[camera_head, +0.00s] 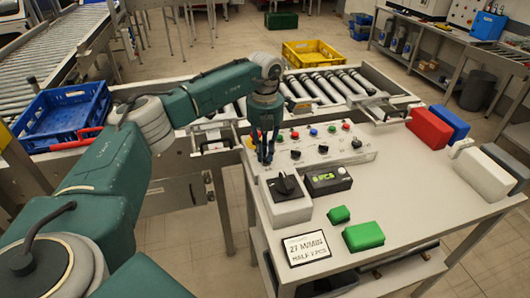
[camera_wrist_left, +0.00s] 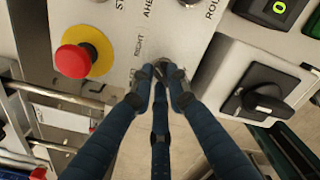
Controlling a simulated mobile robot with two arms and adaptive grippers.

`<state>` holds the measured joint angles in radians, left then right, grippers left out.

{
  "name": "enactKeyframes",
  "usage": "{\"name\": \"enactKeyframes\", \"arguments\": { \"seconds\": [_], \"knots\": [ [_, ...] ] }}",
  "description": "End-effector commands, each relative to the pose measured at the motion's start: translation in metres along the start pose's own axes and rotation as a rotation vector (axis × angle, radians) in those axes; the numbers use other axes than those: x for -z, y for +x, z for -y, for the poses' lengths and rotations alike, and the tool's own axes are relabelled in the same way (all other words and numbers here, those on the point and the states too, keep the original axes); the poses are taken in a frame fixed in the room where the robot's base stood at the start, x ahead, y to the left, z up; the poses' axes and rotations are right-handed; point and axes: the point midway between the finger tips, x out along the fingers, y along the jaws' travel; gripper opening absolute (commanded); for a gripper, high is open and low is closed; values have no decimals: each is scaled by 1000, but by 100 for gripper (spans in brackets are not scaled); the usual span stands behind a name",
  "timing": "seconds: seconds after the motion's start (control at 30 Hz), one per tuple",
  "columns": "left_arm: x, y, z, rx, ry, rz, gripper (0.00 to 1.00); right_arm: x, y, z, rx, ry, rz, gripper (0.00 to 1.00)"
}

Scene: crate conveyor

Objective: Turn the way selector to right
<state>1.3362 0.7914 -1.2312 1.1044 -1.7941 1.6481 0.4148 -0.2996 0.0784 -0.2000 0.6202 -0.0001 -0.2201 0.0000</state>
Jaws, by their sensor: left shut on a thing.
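The way selector (camera_wrist_left: 162,66) is a small dark knob on the light grey control panel (camera_wrist_left: 128,22). In the left wrist view the labels "RIGHT" and "AHEAD" show beside it. My left gripper (camera_wrist_left: 160,82) has its dark blue fingers closed around the knob, which hide most of it, so I cannot tell its exact pointer position. In the head view my left gripper (camera_head: 265,153) points down at the left end of the control panel (camera_head: 345,155). My right gripper is not in view.
A red emergency button (camera_wrist_left: 72,61) on a yellow disc is close to the fingers. A grey box with a big black rotary switch (camera_head: 286,186) and a display box (camera_head: 327,179) stand just in front. Green blocks (camera_head: 363,236) lie nearer.

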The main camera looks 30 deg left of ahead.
Motion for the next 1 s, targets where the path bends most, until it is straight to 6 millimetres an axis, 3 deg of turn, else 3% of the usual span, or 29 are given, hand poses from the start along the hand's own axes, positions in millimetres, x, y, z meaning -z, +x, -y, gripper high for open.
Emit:
{"name": "enactKeyframes", "arguments": {
  "seconds": [0.67, 0.7, 0.77, 1.0],
  "knots": [
    [-2, -2, 0, 0, 59, 5, 0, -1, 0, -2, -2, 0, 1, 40],
    [-2, -2, 0, 0, 59, 5, 21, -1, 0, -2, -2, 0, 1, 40],
    [-2, -2, 0, 0, 59, 5, 33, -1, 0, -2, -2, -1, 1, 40],
    [-1, -1, 0, 0, 59, 2, 34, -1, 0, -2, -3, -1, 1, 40]
  ]
}}
